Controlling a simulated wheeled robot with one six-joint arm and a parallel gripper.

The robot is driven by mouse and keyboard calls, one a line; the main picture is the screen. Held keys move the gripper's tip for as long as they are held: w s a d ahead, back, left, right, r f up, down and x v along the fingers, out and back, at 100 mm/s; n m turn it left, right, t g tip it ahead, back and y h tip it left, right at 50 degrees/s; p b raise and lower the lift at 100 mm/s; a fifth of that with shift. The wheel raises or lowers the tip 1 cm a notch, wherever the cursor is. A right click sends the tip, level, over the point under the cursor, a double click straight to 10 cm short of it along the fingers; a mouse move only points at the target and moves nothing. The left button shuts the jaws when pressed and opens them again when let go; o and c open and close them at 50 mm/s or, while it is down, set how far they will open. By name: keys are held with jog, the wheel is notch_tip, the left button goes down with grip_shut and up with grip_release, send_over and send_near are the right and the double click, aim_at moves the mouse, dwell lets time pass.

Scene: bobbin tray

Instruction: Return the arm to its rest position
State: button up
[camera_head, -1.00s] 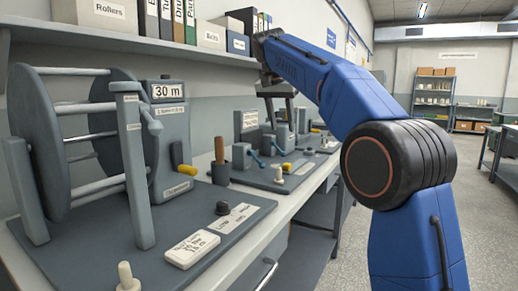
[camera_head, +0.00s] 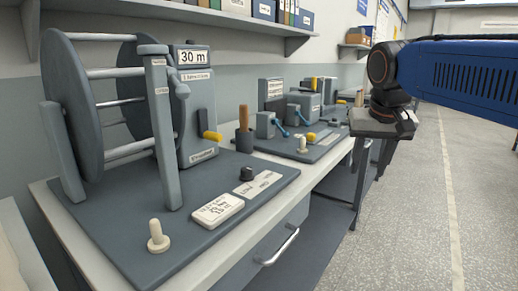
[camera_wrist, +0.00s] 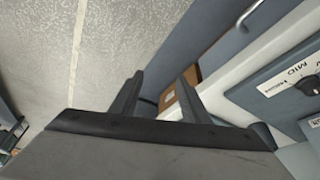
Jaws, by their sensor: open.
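My gripper (camera_head: 370,168) hangs below my blue arm at the right of the head view, with its two fingers pointing down. It is beyond the front edge of the bench, over the aisle side. In the wrist view its fingers (camera_wrist: 157,92) stand apart with nothing held between them. Grey speckled floor and part of the bench show past the fingertips. The bobbin tray cannot be made out.
A winding machine with a large reel (camera_head: 72,105) and a "30 m" display (camera_head: 193,57) stands on the near bench. More devices (camera_head: 300,115) stand farther along. A shelf with binders (camera_head: 225,18) hangs above. The floor (camera_head: 430,210) at right is clear.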

jog(key=s+d+f+n, duration=0.2)
jog(key=s+f, duration=1.8)
jog(key=f, duration=0.2)
jog(key=shift+f+t+y, duration=0.25)
jog(key=shift+t+y, duration=0.05)
jog(key=shift+y, duration=0.1)
